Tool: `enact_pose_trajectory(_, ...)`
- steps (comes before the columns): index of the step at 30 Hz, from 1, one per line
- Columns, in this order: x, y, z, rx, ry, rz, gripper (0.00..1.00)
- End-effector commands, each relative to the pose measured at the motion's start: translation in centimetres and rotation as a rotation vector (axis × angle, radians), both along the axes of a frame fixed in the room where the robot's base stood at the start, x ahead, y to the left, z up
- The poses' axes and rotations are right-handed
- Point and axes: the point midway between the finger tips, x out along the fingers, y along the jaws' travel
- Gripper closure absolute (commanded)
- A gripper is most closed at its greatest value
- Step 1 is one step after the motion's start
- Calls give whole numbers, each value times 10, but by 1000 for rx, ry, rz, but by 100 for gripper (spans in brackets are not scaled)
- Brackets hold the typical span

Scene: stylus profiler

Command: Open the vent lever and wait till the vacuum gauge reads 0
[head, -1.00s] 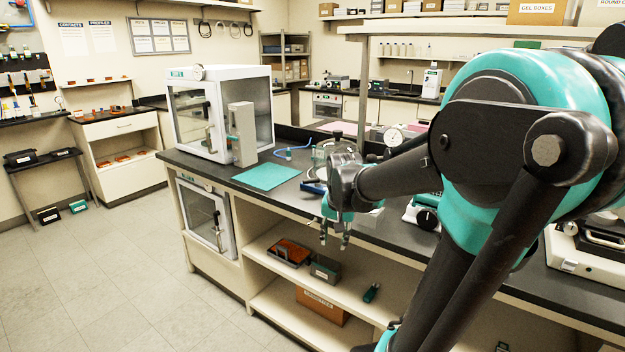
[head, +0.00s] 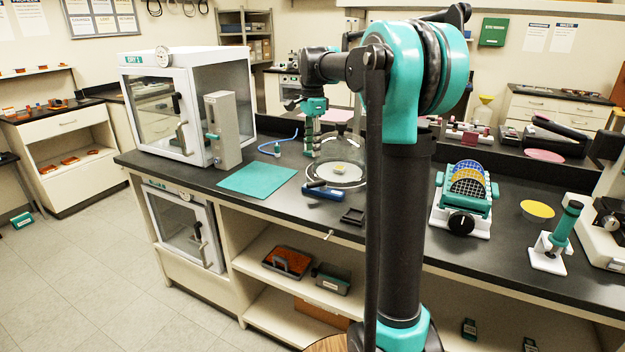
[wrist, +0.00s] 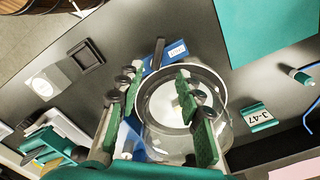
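A white glass-doored cabinet (head: 225,70) stands on the bench at left, with a round dial gauge (head: 162,57) on its top front edge; its reading is too small to tell. A grey upright box (head: 226,125) stands at the cabinet's front right corner. A small teal lever-like part (head: 212,136) sticks out from its left side; I cannot tell whether this is the vent lever or how it is set. My gripper (head: 312,150) points down near the round glass vessel (head: 350,178), right of the grey box. In the wrist view my gripper (wrist: 152,115) has its green-padded fingers apart, nothing held.
A teal mat (head: 258,179) lies before the grey box. A blue hose with a teal-tipped end (head: 277,150) lies behind it. A second glass-doored cabinet (head: 188,228) sits below the bench.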

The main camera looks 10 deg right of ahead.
Motion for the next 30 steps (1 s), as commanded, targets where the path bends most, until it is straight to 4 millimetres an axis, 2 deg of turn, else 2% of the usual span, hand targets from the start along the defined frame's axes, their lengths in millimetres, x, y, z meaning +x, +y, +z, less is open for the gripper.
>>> enact_pose_trajectory(9, 0, 0, -65, 0, 0, 1, 64)
enact_pose_trajectory(15, 0, 0, -98, 0, -1, 1, 64)
enact_pose_trajectory(22, 0, 0, -118, 0, -1, 1, 64)
enact_pose_trajectory(30, 0, 0, -121, 0, -1, 1, 64)
